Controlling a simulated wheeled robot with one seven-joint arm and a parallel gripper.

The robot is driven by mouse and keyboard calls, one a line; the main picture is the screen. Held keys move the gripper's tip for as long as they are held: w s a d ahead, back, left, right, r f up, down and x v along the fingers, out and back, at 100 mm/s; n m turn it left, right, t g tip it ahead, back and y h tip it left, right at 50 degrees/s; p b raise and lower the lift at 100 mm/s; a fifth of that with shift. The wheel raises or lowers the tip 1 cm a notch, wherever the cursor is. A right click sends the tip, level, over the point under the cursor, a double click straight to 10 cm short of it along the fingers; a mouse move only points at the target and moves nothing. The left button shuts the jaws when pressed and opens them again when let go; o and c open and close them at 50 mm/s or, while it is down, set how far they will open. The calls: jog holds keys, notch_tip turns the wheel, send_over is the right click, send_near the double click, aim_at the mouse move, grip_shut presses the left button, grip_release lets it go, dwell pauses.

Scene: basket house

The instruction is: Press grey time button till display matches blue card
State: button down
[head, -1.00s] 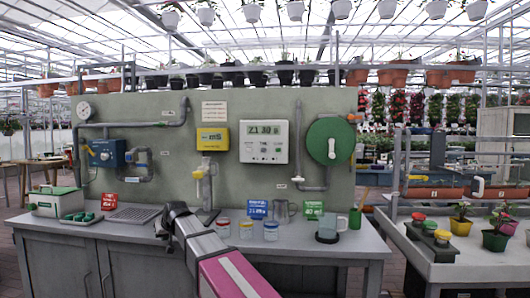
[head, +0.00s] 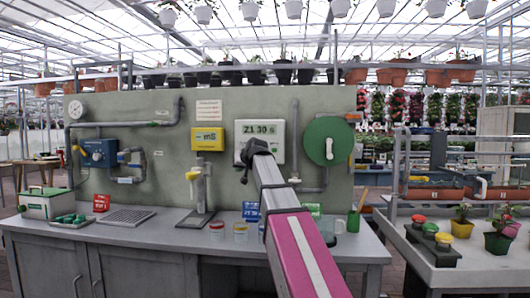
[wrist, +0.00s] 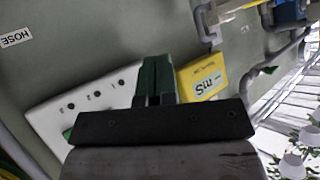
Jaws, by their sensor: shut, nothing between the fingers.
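The white control box (head: 279,135) hangs on the grey-green wall panel; its display (head: 262,129) reads roughly "Z1 30", with a small last character unclear. My arm hides its lower part in the head view. In the wrist view, the box (wrist: 45,112) is tilted, with several small dark marks and a green spot; I cannot tell which part is the grey time button. My gripper (wrist: 155,62) has its green fingers shut and empty in front of the box; contact cannot be told. The blue card (head: 251,207) stands on the bench, partly behind my arm, its text too small to read.
A yellow meter box (head: 208,136) is left of the control box, and a green hose reel (head: 329,141) is right. Below, the bench (head: 140,235) holds a standing tap pipe (head: 197,190), jars (head: 240,231) and a red card (head: 101,203).

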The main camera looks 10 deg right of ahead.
jog(key=d+r+t, duration=0.1)
jog(key=d+r, duration=0.4)
jog(key=d, duration=0.2)
jog(key=shift+d+r+m, duration=0.25)
jog(key=shift+m, duration=0.05)
jog(key=w+d, duration=0.2)
jog(key=w, duration=0.6)
jog(key=shift+w+d, duration=0.15)
jog(key=shift+d, duration=0.2)
jog(key=shift+w+d, duration=0.1)
jog(key=shift+w, duration=0.1)
dwell(1.6)
jog(key=shift+w, duration=0.2)
jog(key=shift+w+d, duration=0.2)
jog(key=shift+w, duration=0.2)
dwell(0.8)
jog(key=shift+s, duration=0.1)
jog(key=shift+s+a, duration=0.25)
jog(key=shift+s, duration=0.45)
